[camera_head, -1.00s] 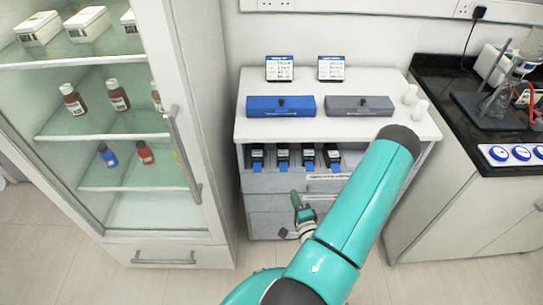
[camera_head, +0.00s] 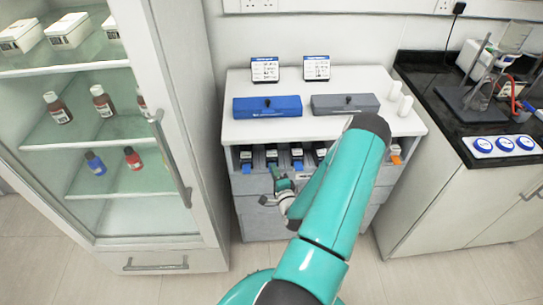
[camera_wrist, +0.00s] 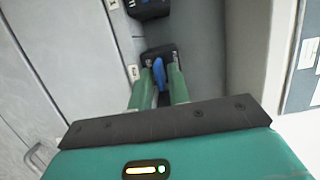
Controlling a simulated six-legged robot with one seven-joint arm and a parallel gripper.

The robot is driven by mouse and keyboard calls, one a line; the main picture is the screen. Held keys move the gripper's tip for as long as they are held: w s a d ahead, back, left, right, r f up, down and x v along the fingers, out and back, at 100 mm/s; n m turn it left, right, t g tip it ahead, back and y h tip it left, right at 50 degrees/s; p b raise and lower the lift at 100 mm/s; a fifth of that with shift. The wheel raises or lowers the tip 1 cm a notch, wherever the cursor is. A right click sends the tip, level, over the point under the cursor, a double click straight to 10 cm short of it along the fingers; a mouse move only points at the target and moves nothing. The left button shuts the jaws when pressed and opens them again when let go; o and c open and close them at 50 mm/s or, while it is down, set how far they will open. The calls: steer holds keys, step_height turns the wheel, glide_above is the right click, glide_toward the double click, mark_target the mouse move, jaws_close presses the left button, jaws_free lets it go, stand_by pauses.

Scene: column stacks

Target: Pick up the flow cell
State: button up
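Several small black cartridges stand in a row in the open slot under the white top, most with a blue tab; I take these as the flow cells. One of them (camera_head: 297,153) shows plainly in the head view. My gripper (camera_head: 273,172) is at the front of this slot, just below the row. In the wrist view its two green fingers (camera_wrist: 160,72) are apart, with a blue tab (camera_wrist: 158,70) of a black cartridge (camera_wrist: 160,52) between or just beyond their tips. Contact cannot be told. Another black cartridge (camera_wrist: 148,8) lies farther up that view.
A blue box (camera_head: 267,110) and a grey box (camera_head: 345,106) stand on the white cabinet top (camera_head: 240,132). An orange-tabbed item (camera_head: 396,157) shows right of my arm. A glass-fronted cabinet (camera_head: 185,150) stands left, a black counter (camera_head: 432,100) right.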

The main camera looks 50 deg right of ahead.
steer(key=shift+w+d, duration=0.35)
steer(key=shift+w, duration=0.1)
jaws_close()
